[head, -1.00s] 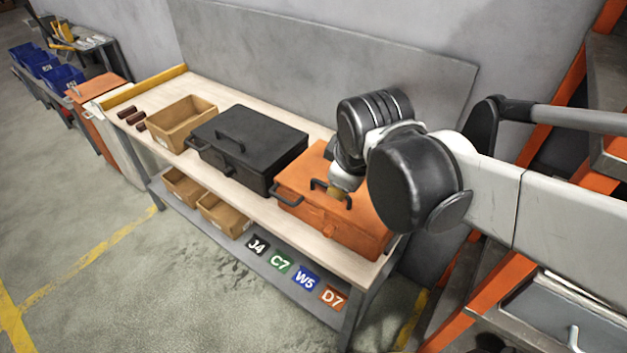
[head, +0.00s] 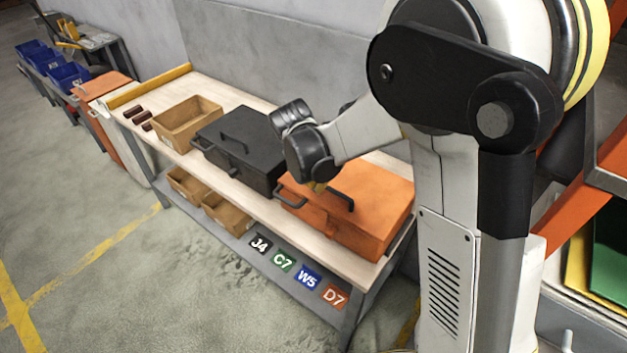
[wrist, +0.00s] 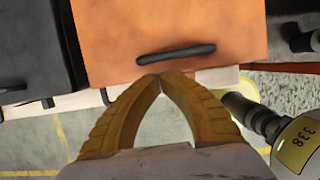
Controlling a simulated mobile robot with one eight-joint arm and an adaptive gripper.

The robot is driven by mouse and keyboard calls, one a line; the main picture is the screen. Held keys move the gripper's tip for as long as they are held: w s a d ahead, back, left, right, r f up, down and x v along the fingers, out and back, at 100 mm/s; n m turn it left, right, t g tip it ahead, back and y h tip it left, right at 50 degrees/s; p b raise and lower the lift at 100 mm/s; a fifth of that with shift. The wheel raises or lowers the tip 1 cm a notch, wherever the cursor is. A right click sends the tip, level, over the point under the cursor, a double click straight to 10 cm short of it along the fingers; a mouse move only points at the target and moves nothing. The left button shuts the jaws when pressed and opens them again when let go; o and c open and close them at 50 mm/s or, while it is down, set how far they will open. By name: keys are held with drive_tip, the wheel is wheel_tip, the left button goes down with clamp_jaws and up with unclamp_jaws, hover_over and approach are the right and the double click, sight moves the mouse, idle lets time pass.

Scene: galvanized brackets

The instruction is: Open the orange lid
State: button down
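The orange box (head: 372,209) stands at the near right end of the workbench with its flat orange lid (head: 375,182) down. A black bar handle (head: 340,200) sits on the lid; it also shows in the wrist view (wrist: 176,54). My gripper (wrist: 160,76) has yellow fingers whose tips meet, with nothing seen between them. In the wrist view the tips lie just below the handle in the picture; I cannot tell whether they touch it. In the head view my gripper (head: 318,187) is over the left part of the orange box, mostly hidden by my wrist.
A black case (head: 240,148) stands close on the left of the orange box, with an open cardboard box (head: 187,122) beyond it. The bench top (head: 165,97) has a grey back panel (head: 240,60). Floor (head: 120,290) in front is clear.

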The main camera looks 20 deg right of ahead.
sight(321, 198)
drive_tip(key=b+x, duration=0.1)
drive_tip(key=x, duration=0.4)
idle(0.3)
